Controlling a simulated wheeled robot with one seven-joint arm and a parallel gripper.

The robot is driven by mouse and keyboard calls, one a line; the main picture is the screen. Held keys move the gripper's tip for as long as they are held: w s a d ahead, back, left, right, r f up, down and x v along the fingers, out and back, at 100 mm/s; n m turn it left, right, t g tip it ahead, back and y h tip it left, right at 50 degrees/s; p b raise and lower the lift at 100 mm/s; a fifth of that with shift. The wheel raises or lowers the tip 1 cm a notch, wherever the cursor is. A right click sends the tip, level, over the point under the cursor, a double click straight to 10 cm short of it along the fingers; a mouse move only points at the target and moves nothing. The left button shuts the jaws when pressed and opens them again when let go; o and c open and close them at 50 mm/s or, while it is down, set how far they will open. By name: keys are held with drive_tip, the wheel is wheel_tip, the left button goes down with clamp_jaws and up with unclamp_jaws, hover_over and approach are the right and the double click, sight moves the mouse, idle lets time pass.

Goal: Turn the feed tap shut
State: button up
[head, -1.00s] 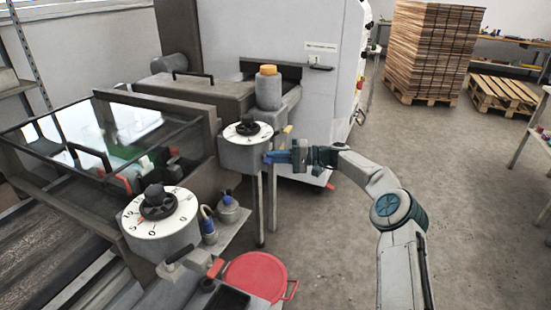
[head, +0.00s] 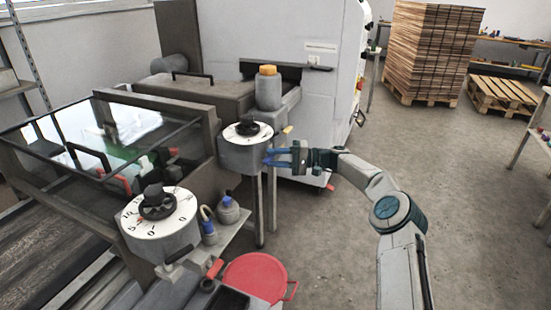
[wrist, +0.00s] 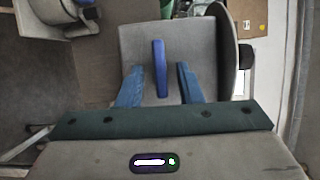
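A blue lever (wrist: 160,68), which looks like the feed tap's handle, stands upright in the wrist view against a grey housing (wrist: 135,38). My gripper (wrist: 159,86) is open, with one blue finger on each side of the lever and a visible gap to both. In the head view my gripper (head: 274,157) is at the right side of the far dial housing (head: 240,158). The lever is hard to tell from my blue fingers there.
The far dial (head: 247,131) tops the housing, with a small yellow piece (head: 287,130) at its right. An orange-capped bottle (head: 268,90) stands behind. A nearer dial (head: 158,207), small containers (head: 228,210) and a red lid (head: 255,277) are at the front.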

drive_tip(key=d+b, duration=0.1)
drive_tip(key=d, duration=1.2)
drive_tip(key=shift+w+d+b, duration=0.3)
drive_tip(key=shift+d+b, duration=0.1)
drive_tip(key=s+a+r+n+g+h, duration=0.1)
drive_tip(key=s+a+r+h, duration=0.15)
drive_tip(key=s+a, duration=0.2)
drive_tip(key=s+a+r+h, duration=0.2)
drive_tip(key=s+a+h, duration=0.1)
drive_tip(key=a, duration=0.2)
drive_tip(key=s+a+r+h+p, duration=0.15)
drive_tip(key=s+h, duration=0.25)
drive_tip(key=s, duration=0.4)
drive_tip(key=s+d+t+h, duration=0.1)
drive_tip(key=s+d+h, duration=0.1)
drive_tip(key=s+d, duration=0.4)
drive_tip(key=s+d+m+t+h+p, duration=0.1)
drive_tip(key=s+d, duration=0.5)
drive_tip(key=s, duration=0.8)
drive_tip(key=s+d+t+h+p, duration=0.1)
drive_tip(key=s+d+h, duration=0.4)
drive_tip(key=s, duration=0.6)
drive_tip(key=shift+d+f+m+t, duration=0.3)
drive_tip(key=shift+d+f+t, duration=0.2)
drive_tip(key=shift+t, duration=0.4)
